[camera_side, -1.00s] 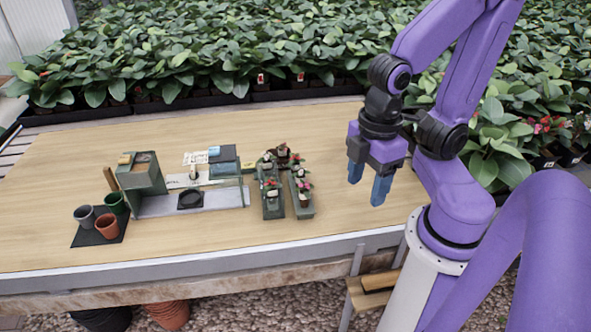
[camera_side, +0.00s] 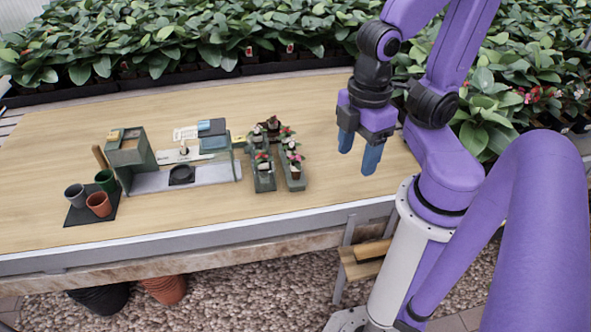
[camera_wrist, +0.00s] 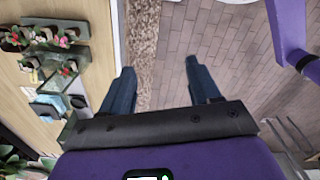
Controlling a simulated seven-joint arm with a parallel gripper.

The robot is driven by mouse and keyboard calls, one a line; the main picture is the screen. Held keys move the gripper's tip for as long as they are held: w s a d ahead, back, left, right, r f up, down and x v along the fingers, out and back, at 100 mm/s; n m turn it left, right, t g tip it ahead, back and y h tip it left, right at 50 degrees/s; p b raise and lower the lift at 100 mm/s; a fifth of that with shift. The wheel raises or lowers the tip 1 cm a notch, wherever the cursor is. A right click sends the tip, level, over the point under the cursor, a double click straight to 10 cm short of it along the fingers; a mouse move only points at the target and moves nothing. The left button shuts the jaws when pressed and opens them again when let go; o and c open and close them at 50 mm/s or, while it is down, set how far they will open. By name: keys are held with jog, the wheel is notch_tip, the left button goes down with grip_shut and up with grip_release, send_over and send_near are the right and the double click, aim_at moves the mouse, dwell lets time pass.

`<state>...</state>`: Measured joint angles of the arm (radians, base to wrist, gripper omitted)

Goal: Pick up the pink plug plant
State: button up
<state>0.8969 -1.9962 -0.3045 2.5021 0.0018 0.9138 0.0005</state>
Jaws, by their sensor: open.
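Several small potted plants with pink, red and white flowers stand in two narrow grey-green trays near the table's middle. One pink-flowered plant (camera_side: 296,164) is at the front of the right tray (camera_side: 293,184); another (camera_side: 262,160) is in the left tray (camera_side: 264,184). I cannot tell which is the pink plug plant. In the wrist view, small flowering plants (camera_wrist: 41,33) show at upper left, beside the jaws. My gripper (camera_side: 358,153) is open and empty, pointing down, to the right of the trays and apart from them. Its two fingers (camera_wrist: 160,72) are spread in the wrist view.
Several empty pots (camera_side: 98,203) stand on a dark mat at far left. Dense leafy plants line the back. Table is bare between trays and gripper.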

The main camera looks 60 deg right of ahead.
jog(key=w+a+f+m+t, duration=0.1)
jog(key=w+f+m, duration=0.25)
jog(key=w, duration=0.35)
jog(key=w+a+f+m+y, duration=0.1)
jog(key=w+f+m, duration=0.25)
jog(key=w, duration=0.45)
jog(key=w+a+f+m+t, duration=0.1)
jog(key=w+a+f+m, duration=0.1)
jog(key=w+m, duration=0.4)
jog(key=m+h, duration=0.5)
jog(key=m, duration=0.4)
send_over(296, 163)
jog(key=s+a, duration=0.2)
jog(key=shift+t, duration=0.4)
jog(key=f, duration=0.8)
jog(key=shift+w+d+f, duration=0.2)
jog(key=shift+w+f, duration=0.05)
jog(key=shift+f, duration=0.05)
jog(key=shift+x, duration=3.7)
jog(key=shift+a, duration=0.1)
